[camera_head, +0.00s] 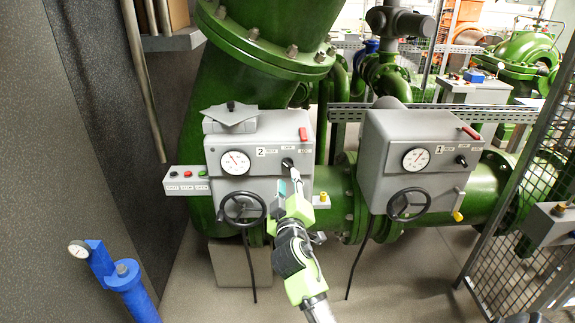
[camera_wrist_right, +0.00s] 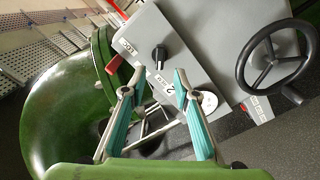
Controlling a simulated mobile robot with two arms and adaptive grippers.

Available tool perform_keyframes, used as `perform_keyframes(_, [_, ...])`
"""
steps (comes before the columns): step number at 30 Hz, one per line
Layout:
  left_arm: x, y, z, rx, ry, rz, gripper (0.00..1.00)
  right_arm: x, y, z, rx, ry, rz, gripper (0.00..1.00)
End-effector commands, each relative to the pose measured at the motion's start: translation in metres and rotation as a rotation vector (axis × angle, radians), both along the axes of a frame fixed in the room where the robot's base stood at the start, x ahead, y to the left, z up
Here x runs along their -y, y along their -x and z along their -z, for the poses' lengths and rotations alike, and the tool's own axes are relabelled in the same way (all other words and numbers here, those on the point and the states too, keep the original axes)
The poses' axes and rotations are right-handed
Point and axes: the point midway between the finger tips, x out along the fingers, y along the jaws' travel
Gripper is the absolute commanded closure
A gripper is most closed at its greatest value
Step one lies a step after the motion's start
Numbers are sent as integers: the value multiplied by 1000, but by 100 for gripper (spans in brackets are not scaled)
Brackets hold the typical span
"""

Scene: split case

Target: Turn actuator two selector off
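The actuator two box (camera_head: 222,145) is grey, with a "2" label, and stands at centre left in the head view. Its selector (camera_head: 287,162) is a small black knob at the right of the front face. In the wrist view the selector (camera_wrist_right: 159,56) sits on a grey panel, beyond the fingertips. My right gripper (camera_head: 291,177) is just below and in front of the knob. In the wrist view this gripper (camera_wrist_right: 153,82) has its teal-padded fingers apart, with nothing visible held between them. Whether a fingertip touches the knob is unclear. My left gripper is not in view.
Actuator two has a gauge (camera_head: 236,163), a black handwheel (camera_head: 242,208) and a red lever (camera_head: 303,134). A button box (camera_head: 186,180) is on its left. A similar actuator one box (camera_head: 425,130) stands right. Mesh fencing (camera_head: 520,190) is far right; a blue post (camera_head: 125,277) is lower left.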

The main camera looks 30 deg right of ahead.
Motion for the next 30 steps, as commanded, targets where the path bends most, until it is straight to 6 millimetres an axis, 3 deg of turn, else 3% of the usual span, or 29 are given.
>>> perform_keyframes(3, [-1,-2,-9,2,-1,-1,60,12,-20,-3,-2,1,1,72])
perform_keyframes(10, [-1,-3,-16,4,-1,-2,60,29,-47,-1,0,0,0,72])
perform_keyframes(24, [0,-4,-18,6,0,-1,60,35,-57,1,0,-1,-1,72])
perform_keyframes(25, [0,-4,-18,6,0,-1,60,35,-57,1,0,-1,-1,75])
perform_keyframes(28, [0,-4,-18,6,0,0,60,35,-57,1,0,-1,-1,100])
perform_keyframes(30, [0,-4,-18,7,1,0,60,35,-57,1,0,-1,-1,100])
